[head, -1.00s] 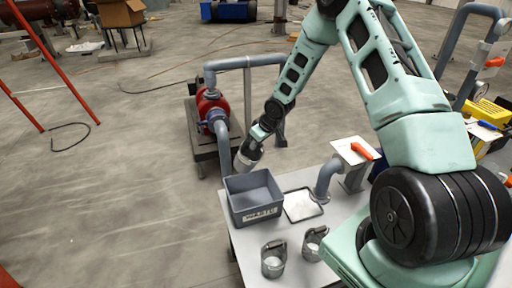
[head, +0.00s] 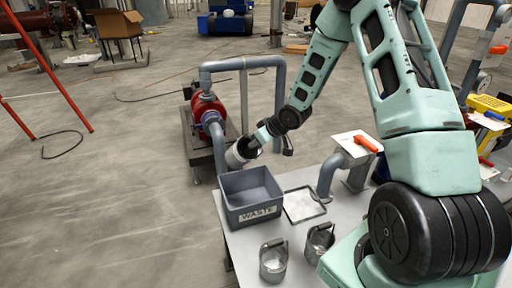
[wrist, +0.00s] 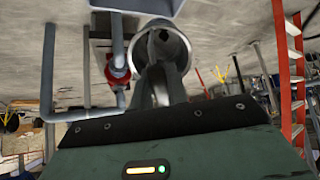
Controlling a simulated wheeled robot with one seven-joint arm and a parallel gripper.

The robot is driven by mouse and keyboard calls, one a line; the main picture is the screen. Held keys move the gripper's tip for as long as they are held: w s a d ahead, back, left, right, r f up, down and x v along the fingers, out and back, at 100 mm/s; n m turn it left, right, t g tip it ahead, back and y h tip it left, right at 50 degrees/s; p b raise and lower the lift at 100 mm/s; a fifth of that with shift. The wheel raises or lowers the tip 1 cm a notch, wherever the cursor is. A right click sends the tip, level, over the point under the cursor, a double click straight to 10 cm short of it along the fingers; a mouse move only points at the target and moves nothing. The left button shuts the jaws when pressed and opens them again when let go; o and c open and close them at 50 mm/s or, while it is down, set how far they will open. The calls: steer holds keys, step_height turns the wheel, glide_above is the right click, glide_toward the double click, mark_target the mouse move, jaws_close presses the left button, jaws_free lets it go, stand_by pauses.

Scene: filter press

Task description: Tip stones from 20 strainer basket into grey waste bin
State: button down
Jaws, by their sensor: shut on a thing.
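My gripper (head: 256,143) is shut on a strainer basket (head: 237,156), a light grey cylinder held tilted, its open end facing left and down. It is just above and behind the rear edge of the grey waste bin (head: 258,213), which bears a WASTE label. In the wrist view the basket (wrist: 163,45) shows a round rim with a dark inside beyond my jaws. I cannot make out stones in it or the basket's number. The bin's visible inside looks empty.
Two more handled baskets (head: 273,262) and (head: 320,241) stand at the table's front. A shallow tray (head: 303,205) lies right of the bin. A grey pipe with an orange-handled plate (head: 356,143) rises behind it. A red pump with grey pipes (head: 207,108) stands behind the table.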

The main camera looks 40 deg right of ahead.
steer(key=shift+s+d+f+t+y+b, duration=0.2)
steer(key=shift+f+t+b, duration=0.4)
steer(key=shift+b, duration=1.05)
steer(key=shift+s+a+f+t+y+b, duration=0.1)
steer(key=shift+s+f+t+b, duration=0.45)
steer(key=shift+b, duration=1.1)
step_height(320, 180, down, 12)
steer(key=t+y+b, duration=0.3)
steer(key=t+b, duration=1)
steer(key=b, duration=2.6)
steer(key=shift+w, duration=0.2)
steer(key=shift+r+t+b, duration=0.15)
steer(key=shift+t+b, duration=0.1)
steer(key=shift+b, duration=0.1)
steer(key=shift+d+r+p, duration=0.15)
steer(key=shift+p, duration=0.2)
